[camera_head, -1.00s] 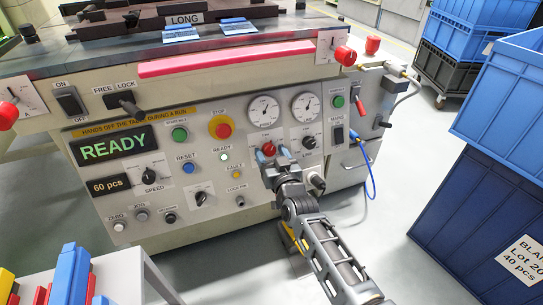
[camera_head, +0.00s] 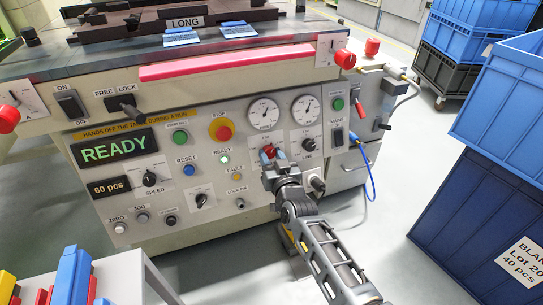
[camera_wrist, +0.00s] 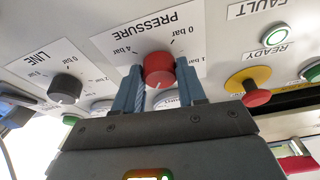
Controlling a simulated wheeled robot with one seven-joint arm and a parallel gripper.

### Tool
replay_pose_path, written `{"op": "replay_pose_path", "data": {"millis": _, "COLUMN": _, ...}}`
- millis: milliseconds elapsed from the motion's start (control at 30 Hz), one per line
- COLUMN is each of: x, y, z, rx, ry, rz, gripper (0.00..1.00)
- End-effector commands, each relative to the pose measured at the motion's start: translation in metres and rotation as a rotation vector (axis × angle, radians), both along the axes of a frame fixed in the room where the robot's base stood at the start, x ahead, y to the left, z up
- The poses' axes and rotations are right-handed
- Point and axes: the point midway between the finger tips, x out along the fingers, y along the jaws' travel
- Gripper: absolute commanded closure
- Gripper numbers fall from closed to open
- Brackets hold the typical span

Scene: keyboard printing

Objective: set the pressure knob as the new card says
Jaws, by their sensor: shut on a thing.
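The red pressure knob (camera_wrist: 158,70) sits on a white PRESSURE plate (camera_wrist: 125,42), which looks upside down in the wrist view. Scale marks such as 0 bar and 4 bar show around it, but its setting is hard to read. My gripper (camera_wrist: 159,76) is shut on the knob, one blue finger on each side. In the head view my gripper (camera_head: 270,160) reaches the panel below the left gauge (camera_head: 264,112), and the knob's red top (camera_head: 269,150) shows above it.
The dark LINE knob (camera_wrist: 66,88) is beside the pressure knob. A red STOP button (camera_head: 223,132) on yellow is up and left of my gripper. The display (camera_head: 113,148) reads READY. Blue crates (camera_head: 480,220) stand at the right. Open floor lies between them and the machine.

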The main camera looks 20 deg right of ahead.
Motion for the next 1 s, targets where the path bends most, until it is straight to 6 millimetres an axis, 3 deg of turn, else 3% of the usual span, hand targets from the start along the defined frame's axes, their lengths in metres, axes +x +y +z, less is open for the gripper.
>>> {"op": "replay_pose_path", "data": {"millis": 700, "x": 0.0003, "y": 0.0037, "z": 0.0033, "rx": 0.430, "ry": 0.002, "rz": -0.139, "gripper": 0.90}}
{"op": "replay_pose_path", "data": {"millis": 1000, "x": 0.0001, "y": 0.0031, "z": 0.0017, "rx": 0.520, "ry": 0.000, "rz": -0.170, "gripper": 0.90}}
